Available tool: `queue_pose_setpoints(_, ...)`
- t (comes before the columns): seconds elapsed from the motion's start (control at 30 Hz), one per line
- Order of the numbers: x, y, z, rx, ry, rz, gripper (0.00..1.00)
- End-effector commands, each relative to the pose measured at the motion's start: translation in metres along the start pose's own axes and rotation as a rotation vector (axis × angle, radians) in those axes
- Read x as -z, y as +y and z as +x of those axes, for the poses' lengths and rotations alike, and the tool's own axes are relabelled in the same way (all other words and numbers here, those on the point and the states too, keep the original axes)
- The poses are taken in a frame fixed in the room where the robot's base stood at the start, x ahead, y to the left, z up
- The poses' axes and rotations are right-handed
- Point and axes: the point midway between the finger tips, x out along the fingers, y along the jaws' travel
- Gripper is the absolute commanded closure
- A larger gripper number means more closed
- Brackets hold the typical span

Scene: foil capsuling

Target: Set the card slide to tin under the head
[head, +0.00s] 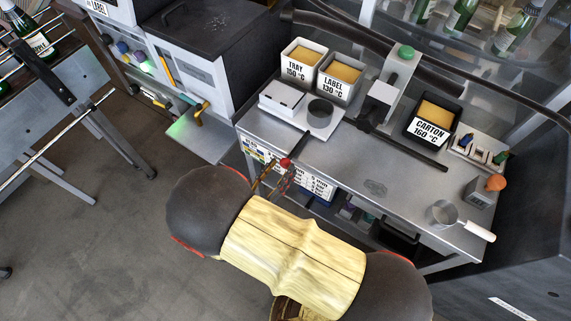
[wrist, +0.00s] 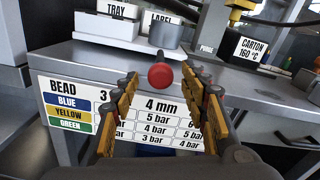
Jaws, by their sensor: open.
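A red ball knob (wrist: 160,75) stands at the bench's front edge, above a printed card (wrist: 75,100) headed BEAD, with blue, yellow and green rows; the knob also shows in the head view (head: 285,162). I cannot tell which part is the card slide, and no tin setting is readable. My gripper (wrist: 161,86) is open, with one finger on either side of the knob in the wrist view; whether they touch it is unclear. In the head view my gripper (head: 274,181) is at the bench front. The fingers hide part of the card.
On the bench (head: 380,170) stand tubs marked TRAY (head: 300,70), LABEL (head: 335,88) and CARTON (head: 430,130), a dark cylinder (head: 320,112), a post with a green top (head: 400,75) and a metal pan (head: 443,214). The bench's middle right is fairly clear.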

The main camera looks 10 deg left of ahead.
Motion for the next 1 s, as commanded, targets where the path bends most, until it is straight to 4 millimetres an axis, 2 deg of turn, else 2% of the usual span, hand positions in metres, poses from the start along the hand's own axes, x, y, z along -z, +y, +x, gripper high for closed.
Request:
queue_pose_setpoints(0.03, 0.001, -0.001, 0.008, 0.004, 0.002, 0.001, 0.55)
queue_pose_setpoints(0.2, 0.001, -0.001, 0.024, 0.002, 0.002, 0.0, 0.55)
queue_pose_setpoints(0.57, 0.0, 0.0, 0.029, 0.0, 0.002, 0.0, 0.55)
queue_pose_setpoints(1.0, 0.0, 0.0, 0.029, 0.0, 0.002, 0.0, 0.8)
